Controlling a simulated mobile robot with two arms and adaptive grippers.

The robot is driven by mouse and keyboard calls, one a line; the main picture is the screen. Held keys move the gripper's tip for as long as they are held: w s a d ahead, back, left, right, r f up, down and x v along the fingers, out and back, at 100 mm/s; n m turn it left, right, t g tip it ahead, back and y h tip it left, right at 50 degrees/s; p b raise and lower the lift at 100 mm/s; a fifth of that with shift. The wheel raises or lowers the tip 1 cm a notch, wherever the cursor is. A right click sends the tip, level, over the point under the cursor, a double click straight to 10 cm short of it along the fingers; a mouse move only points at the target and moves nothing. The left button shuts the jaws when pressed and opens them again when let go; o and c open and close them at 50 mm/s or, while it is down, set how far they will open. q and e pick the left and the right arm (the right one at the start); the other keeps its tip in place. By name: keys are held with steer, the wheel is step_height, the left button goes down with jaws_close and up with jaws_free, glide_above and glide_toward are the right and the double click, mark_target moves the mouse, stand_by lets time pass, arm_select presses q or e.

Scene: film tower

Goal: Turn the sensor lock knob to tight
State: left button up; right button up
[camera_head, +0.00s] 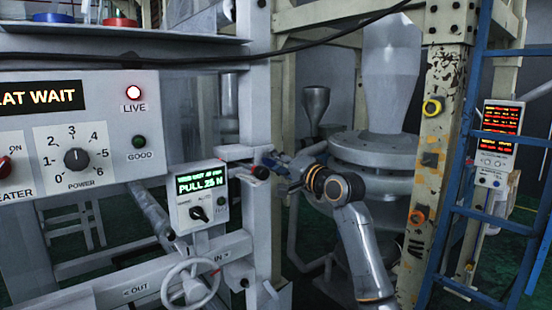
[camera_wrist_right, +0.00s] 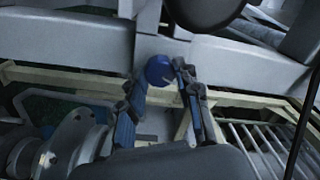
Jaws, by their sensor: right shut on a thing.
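My right gripper (camera_head: 276,163) reaches in from the right to the grey upright post, beside the small display box. In the right wrist view its two blue-padded fingers (camera_wrist_right: 165,82) stand on either side of a round blue knob (camera_wrist_right: 159,70) and are shut on it. The knob sits against a grey beam. The knob's marks and its turned angle cannot be read. In the head view the knob is mostly hidden at the fingertips. My left gripper is not in view.
A dark round handle (camera_head: 261,172) sits close to my right fingertips. The display box (camera_head: 202,193) reads "PULL 25 N". A handwheel (camera_head: 190,284) is below it. A large control panel (camera_head: 80,135) stands at left. A blue ladder (camera_head: 462,150) and yellowish post stand at right.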

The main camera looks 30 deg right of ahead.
steer(key=shift+m+p, duration=0.9)
steer(key=shift+m, duration=1.1)
steer(key=o, duration=1.2)
steer(key=shift+c, duration=0.2)
steer(key=s, duration=1.2)
steer(key=shift+d+f, duration=0.25)
steer(key=shift+d, duration=0.2)
